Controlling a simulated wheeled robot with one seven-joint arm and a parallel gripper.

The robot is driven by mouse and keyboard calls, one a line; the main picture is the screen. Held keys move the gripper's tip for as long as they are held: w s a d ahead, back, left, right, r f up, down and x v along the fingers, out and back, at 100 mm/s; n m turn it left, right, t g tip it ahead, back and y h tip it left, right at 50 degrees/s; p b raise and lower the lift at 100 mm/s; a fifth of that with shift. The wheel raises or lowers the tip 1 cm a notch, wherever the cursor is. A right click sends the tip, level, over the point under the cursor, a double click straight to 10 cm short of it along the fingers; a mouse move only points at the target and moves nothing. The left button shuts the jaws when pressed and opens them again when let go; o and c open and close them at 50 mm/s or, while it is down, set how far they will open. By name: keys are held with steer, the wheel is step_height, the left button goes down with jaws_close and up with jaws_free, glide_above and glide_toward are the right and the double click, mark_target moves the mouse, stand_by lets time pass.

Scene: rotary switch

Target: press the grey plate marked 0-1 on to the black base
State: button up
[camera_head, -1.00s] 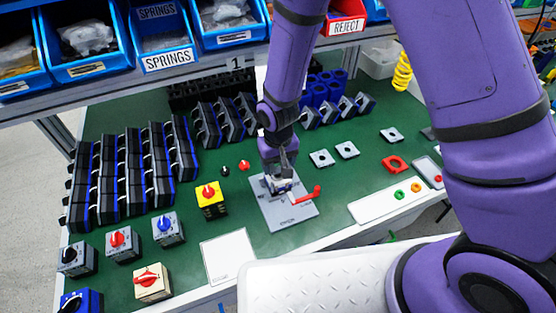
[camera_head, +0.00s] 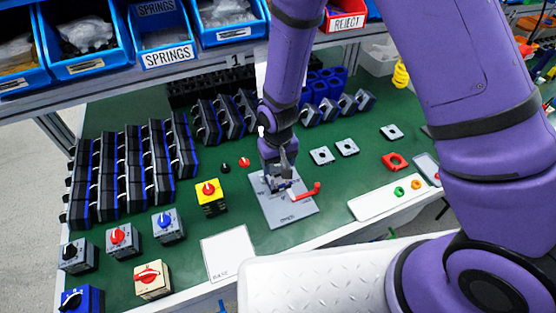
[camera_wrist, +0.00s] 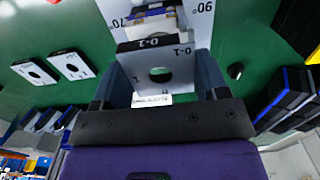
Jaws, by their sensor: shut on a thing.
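My gripper (camera_wrist: 158,85) is shut on the grey plate marked 0-1 (camera_wrist: 183,70), a flat square with a round hole, held between the two fingers in the wrist view. Just beyond it is a dark block with a 0-1 label (camera_wrist: 126,45), perhaps the black base; whether the plate touches it I cannot tell. In the head view my gripper (camera_head: 277,184) is low over the grey fixture sheet (camera_head: 289,212) and hides the plate and most of the base.
More grey plates (camera_head: 347,148) lie to the right on the green table. Rows of black and blue switch bodies (camera_head: 130,170) stand at the left. A yellow switch (camera_head: 211,197) stands left of the sheet. A white card (camera_head: 229,254) lies in front.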

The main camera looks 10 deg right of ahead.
steer(key=shift+f, duration=1.3)
steer(key=o, duration=1)
steer(key=shift+r, duration=0.1)
